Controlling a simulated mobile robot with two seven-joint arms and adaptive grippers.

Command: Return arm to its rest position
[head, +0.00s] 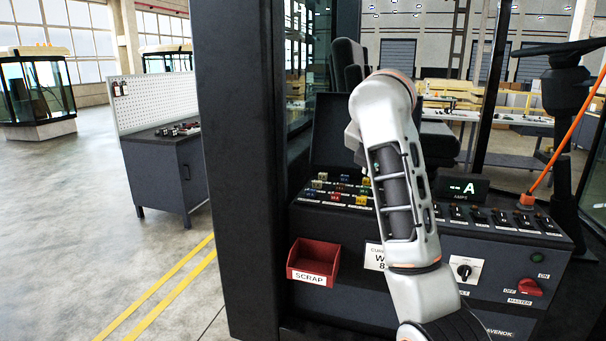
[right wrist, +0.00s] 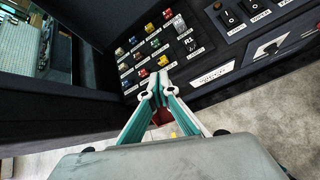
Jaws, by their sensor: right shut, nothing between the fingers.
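My right arm (head: 398,190) rises in front of the control console in the head view. Its gripper is hidden there. In the right wrist view my right gripper (right wrist: 160,88) is shut and empty, its two fingertips together. The fingers point at the console front, just below the rows of small coloured plug-in blocks (right wrist: 143,73). I cannot tell whether the tips touch the panel. My left gripper is in neither view.
The console (head: 505,257) carries a row of switches, a lit display (head: 462,188) reading "A" and a red master knob (head: 529,287). A red scrap bin (head: 313,262) hangs on its front. A dark cab pillar (head: 238,170) stands left. Open floor lies beyond it.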

